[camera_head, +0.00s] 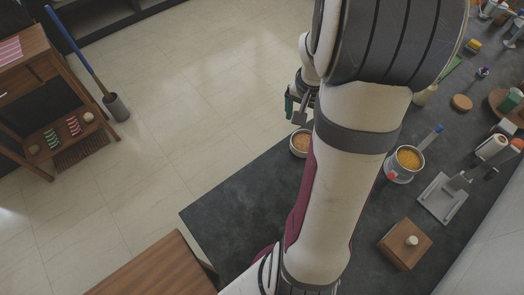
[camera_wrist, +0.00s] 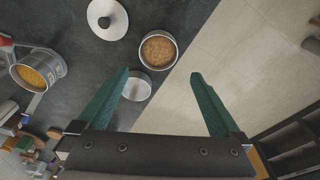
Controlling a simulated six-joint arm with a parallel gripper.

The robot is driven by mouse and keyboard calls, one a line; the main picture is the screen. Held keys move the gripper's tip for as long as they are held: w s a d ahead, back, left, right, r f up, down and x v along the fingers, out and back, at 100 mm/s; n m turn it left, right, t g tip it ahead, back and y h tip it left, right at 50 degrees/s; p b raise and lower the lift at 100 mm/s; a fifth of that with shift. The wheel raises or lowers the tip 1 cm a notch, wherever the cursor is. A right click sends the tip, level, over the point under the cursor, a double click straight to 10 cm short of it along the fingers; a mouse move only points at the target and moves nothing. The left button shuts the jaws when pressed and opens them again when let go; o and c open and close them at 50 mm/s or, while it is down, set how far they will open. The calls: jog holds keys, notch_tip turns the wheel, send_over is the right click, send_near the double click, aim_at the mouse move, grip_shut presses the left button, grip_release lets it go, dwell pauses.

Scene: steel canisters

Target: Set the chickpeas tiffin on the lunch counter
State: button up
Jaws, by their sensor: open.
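A round steel tin with tan-brown, grainy food (camera_wrist: 159,50) stands open on the dark counter (camera_wrist: 178,15), close to its edge. It also shows in the head view (camera_head: 300,146). A second steel tin with yellow-orange food (camera_wrist: 36,74) stands farther along the counter, and it shows in the head view (camera_head: 407,160). I cannot tell for sure which one holds chickpeas. My gripper (camera_wrist: 161,75) is open and empty, its green fingers pointing toward the tan-brown tin, apart from it. A shallow pale round piece (camera_wrist: 138,86) lies beside that tin, between the fingers in the picture.
A white lid with a dark knob (camera_wrist: 107,18) lies near the tan-brown tin. A wooden block with a knob (camera_head: 405,244) and a metal stand (camera_head: 440,200) sit on the right side. A wooden shelf unit (camera_head: 45,90) stands at the left across open tiled floor. My arm hides part of the counter.

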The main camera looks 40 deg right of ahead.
jog(key=a+r+n+y, duration=0.1)
jog(key=a+r+n, duration=0.3)
jog(key=a, duration=1)
jog(key=s+a+r+n+y, duration=0.1)
jog(key=s+a+r+n, duration=0.1)
jog(key=s+a, duration=0.3)
jog(key=s+a+r+n+y, duration=0.1)
jog(key=s+a, duration=0.4)
jog(key=a, duration=0.5)
jog(key=shift+s+r+n+g, duration=0.3)
jog(key=shift+r+n+g, duration=0.1)
jog(key=shift+r, duration=0.2)
